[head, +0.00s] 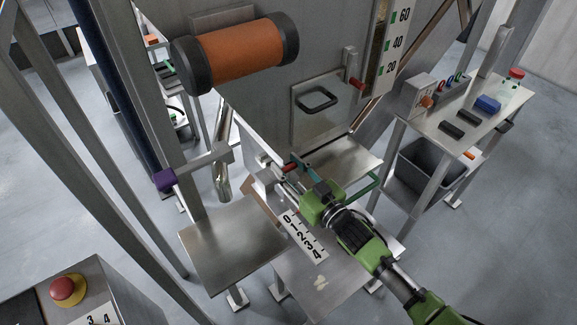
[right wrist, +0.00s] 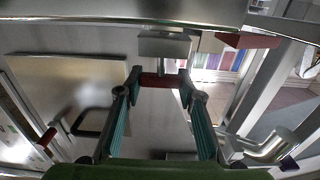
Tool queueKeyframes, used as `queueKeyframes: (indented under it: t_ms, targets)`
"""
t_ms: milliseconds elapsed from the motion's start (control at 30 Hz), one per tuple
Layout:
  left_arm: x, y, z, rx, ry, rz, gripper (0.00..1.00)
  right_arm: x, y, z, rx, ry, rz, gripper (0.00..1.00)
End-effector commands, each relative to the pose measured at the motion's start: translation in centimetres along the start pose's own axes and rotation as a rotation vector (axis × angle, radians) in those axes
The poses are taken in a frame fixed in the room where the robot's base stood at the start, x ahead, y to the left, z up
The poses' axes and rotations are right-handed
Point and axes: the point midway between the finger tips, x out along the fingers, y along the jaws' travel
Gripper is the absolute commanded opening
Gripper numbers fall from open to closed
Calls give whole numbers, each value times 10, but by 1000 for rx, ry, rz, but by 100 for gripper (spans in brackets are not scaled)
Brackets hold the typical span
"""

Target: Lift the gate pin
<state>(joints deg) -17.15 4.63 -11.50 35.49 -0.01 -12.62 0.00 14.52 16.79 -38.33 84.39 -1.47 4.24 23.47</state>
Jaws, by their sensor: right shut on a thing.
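A small red grip (head: 290,167), which looks like the gate pin's handle, sits at the metal chute below the hopper. My right gripper (head: 294,174) reaches it from the lower right and is shut on it. In the right wrist view the red grip (right wrist: 157,80) lies crosswise between the two teal fingertips (right wrist: 159,85), just under a grey metal block (right wrist: 165,45). How far the pin sits in its seat is hidden. My left gripper is not in view.
A plate numbered 0 to 4 (head: 303,236) lies just below the gripper. A purple-tipped lever (head: 165,179) stands to the left, a red-tipped latch (head: 355,84) above. A metal shelf (head: 232,250) is bare at lower left. A side table (head: 459,117) stands at the right.

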Motion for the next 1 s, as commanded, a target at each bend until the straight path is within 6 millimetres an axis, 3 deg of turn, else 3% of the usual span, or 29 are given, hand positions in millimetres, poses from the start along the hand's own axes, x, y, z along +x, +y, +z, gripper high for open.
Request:
queueKeyframes:
  t_ms: [100, 400, 433, 500, 833, 1000]
  targets:
    - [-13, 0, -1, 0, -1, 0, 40, 0, 0, -15, 0, -1, 0, 0]
    - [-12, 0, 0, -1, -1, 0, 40, 0, 0, -14, 0, -1, 0, 0]
    - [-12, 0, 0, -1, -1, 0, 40, 0, 0, -14, 0, -1, 0, 42]
    - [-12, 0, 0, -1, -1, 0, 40, 0, 0, -13, 0, -1, 0, 53]
    - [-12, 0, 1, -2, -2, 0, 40, -1, 0, -13, 0, -1, 0, 53]
    - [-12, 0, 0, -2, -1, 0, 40, -18, 1, -12, 0, -2, 1, 53]
